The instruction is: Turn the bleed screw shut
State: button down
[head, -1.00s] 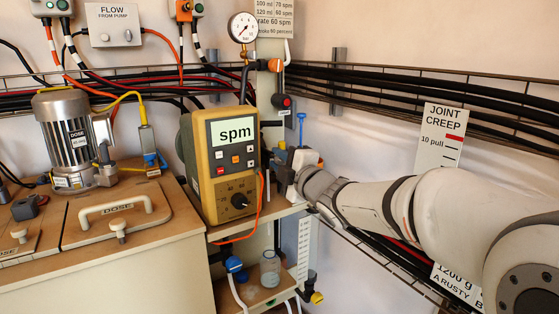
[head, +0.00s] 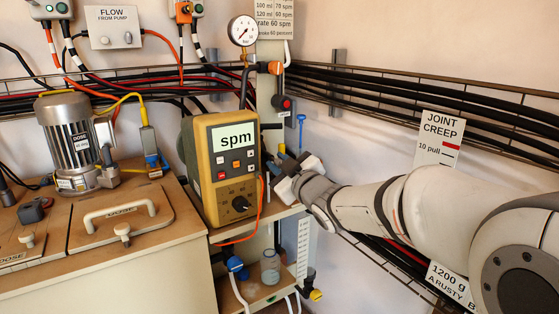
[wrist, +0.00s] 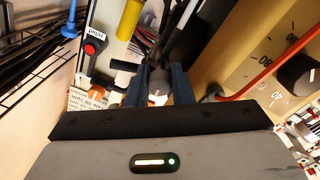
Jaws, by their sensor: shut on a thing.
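My gripper (wrist: 156,90) shows in the wrist view with two dark blue fingers close on either side of a small pale grey knob. I take this knob to be the bleed screw (wrist: 158,99); the fingers hide most of it. In the head view my gripper (head: 283,166) is just right of the yellow pump unit with the "spm" display (head: 234,137), above the shelf. The bleed screw cannot be made out there, behind my wrist and fingers.
A red knob (head: 286,103) on the post is above my gripper, and a blue T-shaped piece (head: 302,118) stands by the wall. An orange cable (head: 261,205) hangs beside the pump unit. A glass jar (head: 270,268) stands on the lower shelf.

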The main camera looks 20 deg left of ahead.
jog(key=shift+m, duration=0.7)
jog(key=c, duration=1.3)
grip_release()
jog(key=p+v, duration=0.1)
jog(key=v, duration=0.7)
jog(key=shift+w, duration=0.1)
